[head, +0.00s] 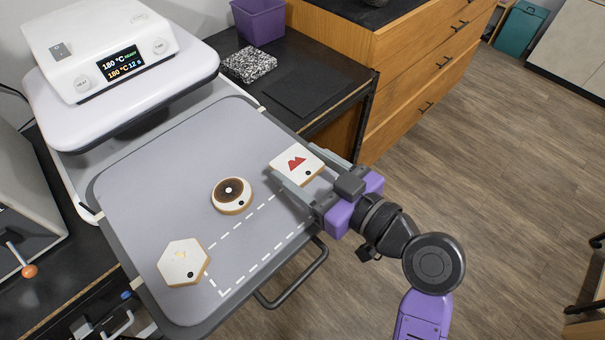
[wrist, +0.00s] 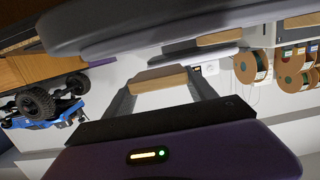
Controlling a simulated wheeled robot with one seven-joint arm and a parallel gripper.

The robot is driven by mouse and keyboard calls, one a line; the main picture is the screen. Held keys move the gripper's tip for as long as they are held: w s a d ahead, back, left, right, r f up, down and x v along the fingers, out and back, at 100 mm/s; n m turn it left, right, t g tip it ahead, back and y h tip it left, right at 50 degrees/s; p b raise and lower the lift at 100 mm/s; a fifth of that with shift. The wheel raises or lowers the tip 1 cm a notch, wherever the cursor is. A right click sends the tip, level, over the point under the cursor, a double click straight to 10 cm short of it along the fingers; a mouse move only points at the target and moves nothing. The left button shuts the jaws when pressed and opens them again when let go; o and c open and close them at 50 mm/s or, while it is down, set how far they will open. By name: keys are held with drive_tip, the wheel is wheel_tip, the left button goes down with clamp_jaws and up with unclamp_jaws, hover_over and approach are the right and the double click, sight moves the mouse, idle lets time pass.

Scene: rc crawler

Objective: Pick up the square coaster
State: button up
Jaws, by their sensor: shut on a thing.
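The square coaster (head: 288,158) is white on top with a red mountain-like shape, a black dot and a wooden edge. It is at the right edge of the grey plate in the head view. My gripper (head: 303,170) is shut on it from the right, with one finger along each of two opposite sides. In the wrist view the coaster (wrist: 158,82) shows its wooden edge between the fingers. I cannot tell whether it touches the plate. A round coaster (head: 231,196) with a brown ring and a hexagonal coaster (head: 182,262) lie on the plate.
The grey plate (head: 135,200) has dashed white lines and a dark handle (head: 292,283). A white heat press (head: 105,45) stands behind it. A black mat (head: 308,92), a speckled block (head: 249,64) and a purple bin (head: 261,22) are at the back. The wrist view shows a blue crawler (wrist: 45,117).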

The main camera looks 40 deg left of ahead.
sight(303, 169)
wheel_tip(303, 169, up, 17)
drive_tip(key=b, duration=0.1)
drive_tip(key=w+d+f+m+t+h, duration=0.25)
drive_tip(key=w+d+f+t, duration=0.2)
drive_tip(key=f, duration=0.35)
drive_tip(key=w+d+f+m+t+h, duration=0.1)
drive_tip(key=w+d+f+m+t, duration=0.25)
drive_tip(key=w+d+f, duration=0.35)
drive_tip(key=w+d+f+m+t+h, duration=0.2)
drive_tip(key=w+d+f+m+t, duration=0.15)
drive_tip(key=f, duration=0.45)
drive_tip(key=s+d+f+m+t+h, duration=0.1)
drive_tip(key=s+d+f+m+h, duration=0.1)
drive_tip(key=d+f, duration=0.5)
drive_tip(key=s+d+f+m+t+h, duration=0.1)
drive_tip(key=s+d+f+m+h, duration=0.2)
drive_tip(key=d+f, duration=0.4)
drive_tip(key=s+d+f+m+t+h, duration=0.1)
drive_tip(key=s+d+f+h, duration=0.4)
drive_tip(key=d, duration=0.8)
wheel_tip(303, 169, down, 2)
drive_tip(key=shift+d+f+m+h, duration=0.1)
drive_tip(key=shift+d+m+h, duration=0.2)
drive_tip(key=shift+m, duration=0.55)
drive_tip(key=shift+t, duration=0.35)
